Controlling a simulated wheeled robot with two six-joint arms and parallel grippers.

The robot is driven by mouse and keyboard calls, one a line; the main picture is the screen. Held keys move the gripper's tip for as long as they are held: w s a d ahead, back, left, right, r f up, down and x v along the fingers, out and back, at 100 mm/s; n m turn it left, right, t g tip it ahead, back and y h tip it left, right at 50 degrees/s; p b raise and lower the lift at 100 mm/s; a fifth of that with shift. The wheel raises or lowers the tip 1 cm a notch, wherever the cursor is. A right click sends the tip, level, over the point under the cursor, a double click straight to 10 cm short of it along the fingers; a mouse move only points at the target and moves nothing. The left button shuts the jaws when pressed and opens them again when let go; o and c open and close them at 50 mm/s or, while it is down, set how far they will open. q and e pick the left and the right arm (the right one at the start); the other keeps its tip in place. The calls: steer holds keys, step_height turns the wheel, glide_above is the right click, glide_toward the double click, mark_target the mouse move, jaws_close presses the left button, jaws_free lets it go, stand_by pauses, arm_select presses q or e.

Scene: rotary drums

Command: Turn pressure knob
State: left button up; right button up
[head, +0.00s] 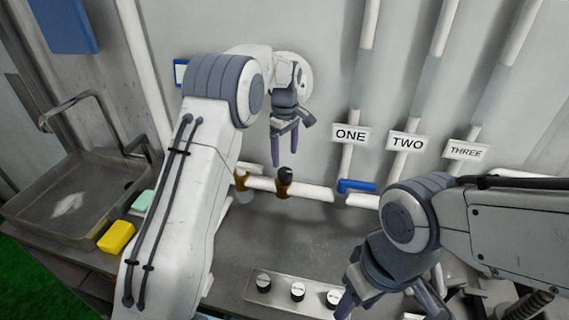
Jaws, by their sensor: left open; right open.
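A metal panel (240,299) on the counter carries knobs with white tops: a left one (263,283), a middle one (297,291) and a right one (334,298), partly beside my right gripper. A black knob (286,173) on a brass fitting (283,189) sits on the white horizontal pipe. I cannot tell which is the pressure knob. My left gripper (285,156) is open and empty, fingers down, close above the black knob. My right gripper (388,304) is open at the bottom, right of the panel; its arm hides the counter behind it.
White pipes labelled ONE (350,135), TWO (407,142) and THREE (465,150) run up the wall. A blue valve handle (357,185) is on the pipework. A sink (75,186), a yellow sponge (116,237) and a green block (143,201) are at left. The middle counter is clear.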

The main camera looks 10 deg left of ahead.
mark_target(285, 171)
arm_select(q)
step_height(285, 171, down, 6)
steer(key=shift+f+p, duration=0.25)
steer(key=shift+p, duration=0.65)
steer(key=c, duration=1.4)
